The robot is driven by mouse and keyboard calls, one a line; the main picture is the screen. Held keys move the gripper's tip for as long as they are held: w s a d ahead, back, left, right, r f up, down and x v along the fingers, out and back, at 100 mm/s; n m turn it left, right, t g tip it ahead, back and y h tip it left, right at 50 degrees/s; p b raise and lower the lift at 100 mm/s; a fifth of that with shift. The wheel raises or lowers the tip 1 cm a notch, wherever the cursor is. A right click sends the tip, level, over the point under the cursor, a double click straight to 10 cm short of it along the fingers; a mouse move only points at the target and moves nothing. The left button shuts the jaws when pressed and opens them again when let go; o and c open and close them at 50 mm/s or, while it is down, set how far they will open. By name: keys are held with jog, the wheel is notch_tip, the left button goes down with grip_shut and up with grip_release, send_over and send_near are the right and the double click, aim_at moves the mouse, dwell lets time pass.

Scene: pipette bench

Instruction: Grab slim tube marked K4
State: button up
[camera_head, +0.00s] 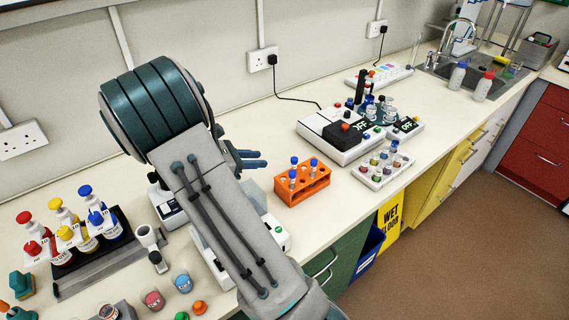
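An orange rack (303,192) stands on the bench right of my arm. It holds a few slim tubes with blue caps, one at the back left (294,164), one at the right (313,165) and one at the front left (292,178). Their markings are too small to read, so I cannot tell which is K4. My gripper (262,159) shows only its blue-grey fingertips, past the right side of my arm. It is up and left of the rack, apart from the tubes. My arm hides the rest of it, and its opening is unclear.
A white machine (328,138) and a tray of small vials (382,167) stand right of the rack. Red-, yellow- and blue-capped bottles (85,222) fill a dark stand at left. The sink (470,75) is far right. Bare bench lies behind the rack.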

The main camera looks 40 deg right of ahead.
aim_at(294, 159)
jog(key=p+x, duration=0.1)
jog(key=x, duration=0.7)
jog(key=shift+p, duration=0.35)
jog(key=shift+p+x, duration=1.15)
jog(key=shift+x, duration=1.7)
jog(key=shift+a+f, duration=0.1)
jog(key=shift+c, duration=0.3)
grip_shut()
